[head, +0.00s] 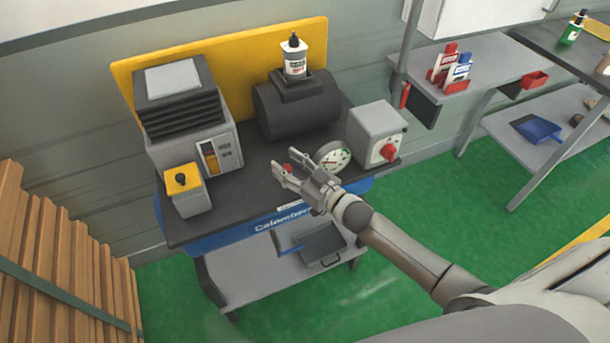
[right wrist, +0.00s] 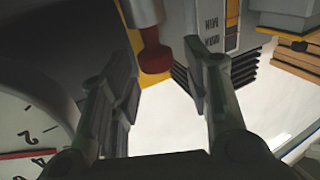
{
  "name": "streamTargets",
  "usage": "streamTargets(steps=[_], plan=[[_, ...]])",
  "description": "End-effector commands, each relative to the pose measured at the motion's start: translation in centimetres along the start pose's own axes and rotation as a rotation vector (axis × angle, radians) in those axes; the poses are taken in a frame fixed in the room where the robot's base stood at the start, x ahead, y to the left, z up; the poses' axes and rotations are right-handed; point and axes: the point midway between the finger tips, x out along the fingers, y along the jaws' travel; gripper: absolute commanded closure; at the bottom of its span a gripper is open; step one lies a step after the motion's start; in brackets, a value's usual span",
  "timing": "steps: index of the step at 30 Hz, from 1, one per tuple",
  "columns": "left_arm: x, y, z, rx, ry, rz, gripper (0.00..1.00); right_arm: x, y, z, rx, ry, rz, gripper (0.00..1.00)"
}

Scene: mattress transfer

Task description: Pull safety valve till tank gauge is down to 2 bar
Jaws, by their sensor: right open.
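The safety valve shows as a small red knob (right wrist: 155,58) in the right wrist view, ahead of and between my fingertips, with a gap to each finger. In the head view a bit of red (head: 287,168) shows at my right gripper (head: 283,163), which is open above the bench front edge. The tank gauge (head: 331,157) is a round white dial just right of the gripper. In the right wrist view part of the gauge (right wrist: 32,140) shows, its red needle close to the 4 mark. The dark tank (head: 297,108) lies behind. My left gripper is not in view.
On the bench (head: 255,190) stand a grey machine (head: 190,115), a yellow-topped box (head: 187,190) and a grey box with a red knob (head: 377,135). A bottle (head: 294,58) stands above the tank. A lower shelf holds a dark tray (head: 317,242).

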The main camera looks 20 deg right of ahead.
Motion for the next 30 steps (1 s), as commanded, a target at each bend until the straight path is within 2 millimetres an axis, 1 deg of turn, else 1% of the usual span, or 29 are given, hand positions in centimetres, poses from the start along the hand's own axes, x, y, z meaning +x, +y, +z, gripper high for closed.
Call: streamTargets(steps=[12,18,24,30], plan=[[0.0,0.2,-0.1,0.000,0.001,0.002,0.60,-7.0,0.0,0.1,0.000,-0.003,0.000,0.56],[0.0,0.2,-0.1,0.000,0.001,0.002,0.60,-9.7,0.0,0.0,0.000,-0.001,-0.001,0.56],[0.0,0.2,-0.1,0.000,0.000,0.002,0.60,-11.0,0.0,-0.1,-0.001,0.001,0.000,0.56],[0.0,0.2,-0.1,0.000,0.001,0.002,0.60,-11.2,0.0,-0.1,-0.001,0.002,-0.001,0.56]])
